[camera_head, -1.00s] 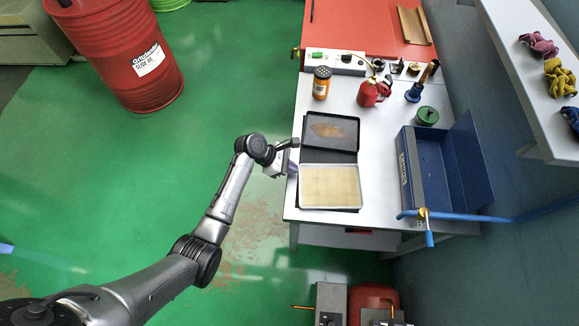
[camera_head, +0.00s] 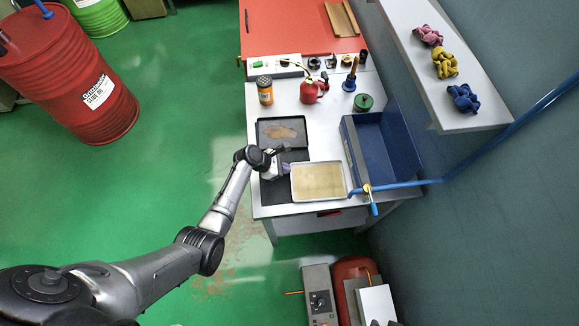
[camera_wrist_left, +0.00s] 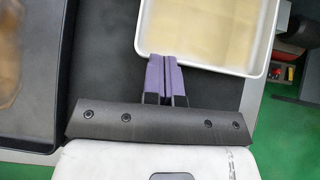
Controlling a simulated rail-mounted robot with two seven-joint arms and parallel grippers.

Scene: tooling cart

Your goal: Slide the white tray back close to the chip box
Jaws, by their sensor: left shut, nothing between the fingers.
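The white tray (camera_head: 293,196), shallow with a beige bottom, lies flat on the bench in the head view. Its right edge is close to the front left of the open blue box (camera_head: 352,152), which looks like the chip box; I cannot tell whether they touch. My left gripper (camera_head: 287,168) is shut and empty at the tray's left edge. In the left wrist view, the purple fingertips (camera_wrist_left: 160,58) are pressed together at the tray's rim (camera_wrist_left: 205,63), apparently touching it. My right gripper is not in view.
A black mat (camera_head: 273,191) lies bare left of the white tray. A dark tray (camera_head: 261,132) with a brown stain sits behind it. A blue-handled lever (camera_head: 374,208) is near the box's front. An orange jar (camera_head: 265,97) and red oil can (camera_head: 308,94) stand farther back.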

